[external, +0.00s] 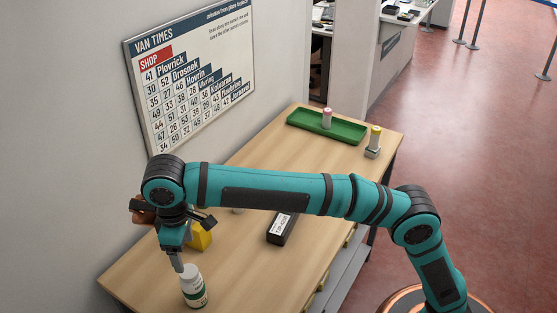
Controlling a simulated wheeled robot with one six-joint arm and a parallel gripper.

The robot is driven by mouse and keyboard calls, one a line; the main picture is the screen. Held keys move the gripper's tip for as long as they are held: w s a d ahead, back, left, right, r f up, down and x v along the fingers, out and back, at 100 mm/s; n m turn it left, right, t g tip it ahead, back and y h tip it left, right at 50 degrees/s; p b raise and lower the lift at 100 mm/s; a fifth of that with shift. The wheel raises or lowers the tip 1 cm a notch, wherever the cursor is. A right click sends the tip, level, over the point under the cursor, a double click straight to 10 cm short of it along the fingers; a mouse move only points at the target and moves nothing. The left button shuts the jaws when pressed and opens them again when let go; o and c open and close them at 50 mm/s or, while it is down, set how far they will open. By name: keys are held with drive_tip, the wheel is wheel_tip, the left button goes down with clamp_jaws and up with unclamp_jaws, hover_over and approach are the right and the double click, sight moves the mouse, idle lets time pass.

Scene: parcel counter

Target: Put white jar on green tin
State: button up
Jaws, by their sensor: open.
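A white jar (193,293) with a dark green label stands upright near the front edge of the wooden counter. My gripper (177,264) points down just above and behind the jar's lid; it is open, with nothing seen between its fingers. From this angle I cannot tell whether a finger touches the jar. The only large green thing is a shallow, rimmed, tray-like tin (353,136) at the far end of the counter. A small pink and white cylinder (327,118) stands in it.
A yellow block (201,237) sits behind my gripper, partly hidden. A black box (282,229) with a white label lies mid-counter. A yellow-topped item on a grey block (372,152) stands near the far right edge. The wooden counter (260,160) is clear before the green tin.

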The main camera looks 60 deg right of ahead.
drive_tip(key=s+d+r+m+t+y, duration=0.1)
drive_tip(key=s+d+r+t, duration=0.2)
drive_tip(key=d, duration=0.7)
drive_tip(key=s+d+r+m+t+y, duration=0.1)
drive_tip(key=s+d+r+t, duration=0.15)
drive_tip(key=d, duration=0.65)
drive_tip(key=s+d+r+m+t+y, duration=0.1)
drive_tip(key=s+d+r+t, duration=0.2)
drive_tip(key=d, duration=0.7)
drive_tip(key=s+d+f+m+t+h, duration=0.1)
drive_tip(key=s+d+f+t, duration=0.3)
drive_tip(key=s+d, duration=0.5)
drive_tip(key=s+d+f+m+t+h, duration=0.1)
drive_tip(key=s+d+t, duration=0.4)
drive_tip(key=s+d, duration=0.5)
drive_tip(key=s+f+h, duration=0.1)
drive_tip(key=s+f, duration=0.1)
drive_tip(key=s, duration=0.4)
drive_tip(key=shift+s+f, duration=0.4)
